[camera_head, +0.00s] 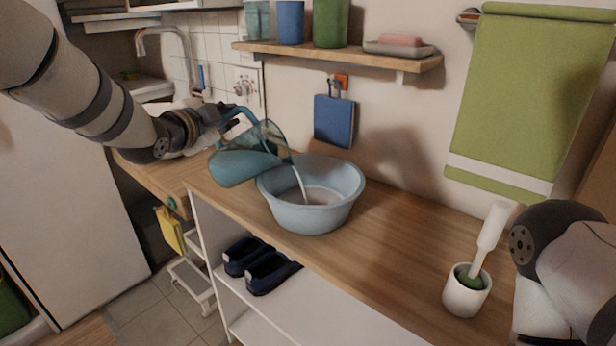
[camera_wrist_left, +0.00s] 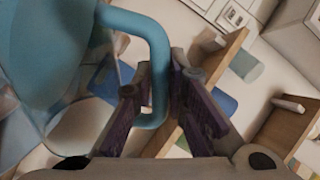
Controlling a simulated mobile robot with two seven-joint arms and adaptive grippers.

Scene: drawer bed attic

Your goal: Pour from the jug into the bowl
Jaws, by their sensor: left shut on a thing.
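The jug (camera_head: 238,166) is see-through blue-teal and tilted to the right, its mouth above the left rim of the bowl. A thin pale stream runs from its mouth down into the bowl (camera_head: 312,212), which is wide, light blue and upright on the wooden counter. Some liquid shows at the bottom of the bowl. My left gripper (camera_head: 226,116) is shut on the jug's blue handle. In the left wrist view the gripper (camera_wrist_left: 165,105) has the handle (camera_wrist_left: 158,70) between its fingers, with the jug's body at the left. My right gripper is out of view; only part of that arm shows at the right.
A white holder (camera_head: 466,293) with a brush stands near my right arm. Above, a shelf (camera_head: 340,56) holds cups and a soap dish. A green towel (camera_head: 530,100) and a blue board (camera_head: 334,121) hang on the wall.

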